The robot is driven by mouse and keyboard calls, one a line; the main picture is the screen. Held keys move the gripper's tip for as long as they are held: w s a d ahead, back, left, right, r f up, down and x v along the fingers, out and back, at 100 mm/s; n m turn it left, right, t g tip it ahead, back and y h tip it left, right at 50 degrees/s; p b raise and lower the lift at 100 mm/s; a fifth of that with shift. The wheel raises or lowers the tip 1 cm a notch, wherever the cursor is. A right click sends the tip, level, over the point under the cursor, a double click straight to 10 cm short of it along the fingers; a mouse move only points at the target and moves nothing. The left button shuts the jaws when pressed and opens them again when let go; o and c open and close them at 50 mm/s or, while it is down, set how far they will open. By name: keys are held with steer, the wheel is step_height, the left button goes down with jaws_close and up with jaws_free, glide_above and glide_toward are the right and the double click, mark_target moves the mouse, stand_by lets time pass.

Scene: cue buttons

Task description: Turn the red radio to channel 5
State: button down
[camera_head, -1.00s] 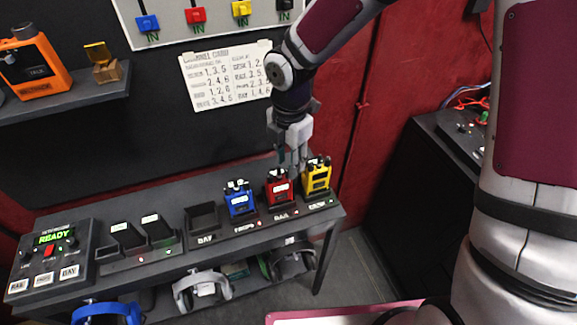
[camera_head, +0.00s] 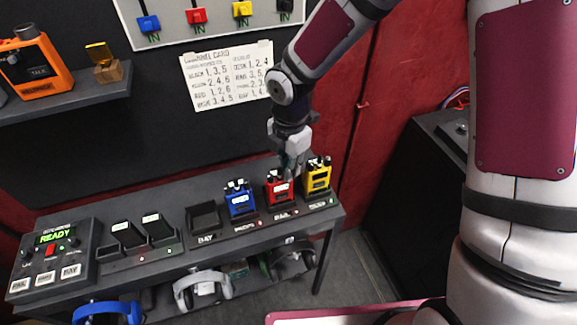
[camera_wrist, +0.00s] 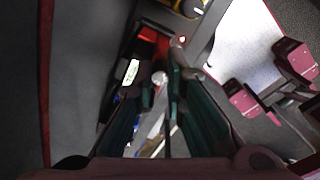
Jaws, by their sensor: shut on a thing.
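The red radio (camera_head: 279,190) stands upright in its charger slot on the grey bench, between the blue radio (camera_head: 240,204) and the yellow radio (camera_head: 317,179). My gripper (camera_head: 287,172) points down onto the top of the red radio, its fingers close together at the knobs there. In the wrist view the red radio (camera_wrist: 150,42) shows just beyond the fingers (camera_wrist: 160,85), with its pale label screen partly visible. The fingers hide most of the knob between them. The channel number on the red radio's screen is too small to read.
A handwritten channel card (camera_head: 228,76) hangs on the wall above. A panel reading READY (camera_head: 50,238) sits at the bench's left end, beside dark charger units. An empty slot (camera_head: 204,218) lies left of the blue radio.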

steer(key=shift+m, duration=1.5)
steer(key=c, duration=1.6)
jaws_free()
steer(key=shift+r, duration=0.1)
step_height(320, 180, up, 12)
